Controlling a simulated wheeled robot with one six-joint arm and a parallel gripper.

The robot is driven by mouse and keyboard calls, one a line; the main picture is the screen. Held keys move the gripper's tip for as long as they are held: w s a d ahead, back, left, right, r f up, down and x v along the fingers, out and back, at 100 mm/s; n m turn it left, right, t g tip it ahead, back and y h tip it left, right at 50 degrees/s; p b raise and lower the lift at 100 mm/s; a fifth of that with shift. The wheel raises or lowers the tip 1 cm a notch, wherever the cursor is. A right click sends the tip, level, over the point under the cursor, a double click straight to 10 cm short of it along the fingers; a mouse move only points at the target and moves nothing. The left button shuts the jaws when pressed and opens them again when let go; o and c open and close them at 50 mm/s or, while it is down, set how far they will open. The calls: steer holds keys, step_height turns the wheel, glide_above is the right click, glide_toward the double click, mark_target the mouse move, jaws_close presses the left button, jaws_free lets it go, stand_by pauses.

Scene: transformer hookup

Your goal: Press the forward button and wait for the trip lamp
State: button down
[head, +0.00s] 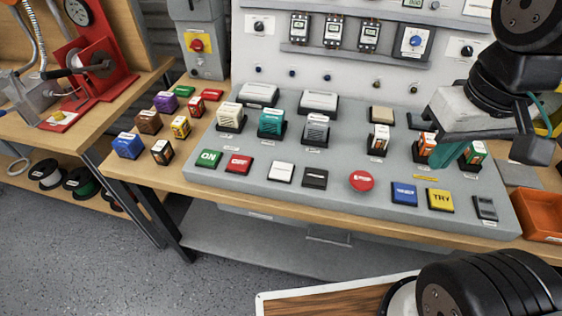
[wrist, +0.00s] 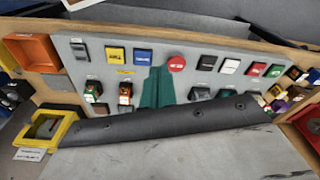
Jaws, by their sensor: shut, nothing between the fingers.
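My gripper (head: 450,155) is at the right of the grey console, above the row of small orange and green blocks. Its teal fingers are together and empty, and they also show in the wrist view (wrist: 157,88). A white button (head: 281,172) and a black button (head: 314,178) sit side by side in the front row, well left of my gripper. Their markings are too small to read, so I cannot tell which is forward. Small dark lamps, one of them (head: 327,76), line the upright panel. None looks clearly lit, and I cannot tell which is the trip lamp.
The front row also holds a green ON button (head: 208,159), a red button (head: 238,164), a red mushroom button (head: 361,181), a blue button (head: 404,194) and a yellow button (head: 440,200). Taller teal and white blocks stand behind. An orange bin (head: 543,214) is at right.

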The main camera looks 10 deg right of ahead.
steer(key=n+t+h, duration=0.5)
steer(key=n+h, duration=0.1)
steer(key=n, duration=1.2)
glide_above(287, 164)
steer(key=s+a, duration=0.3)
step_height(287, 164, down, 11)
steer(key=shift+w+d+r, duration=0.15)
steer(key=shift+w+d, duration=0.05)
steer(key=shift+w, duration=0.05)
steer(key=shift+f, duration=4.4)
steer(key=shift+f, duration=0.4)
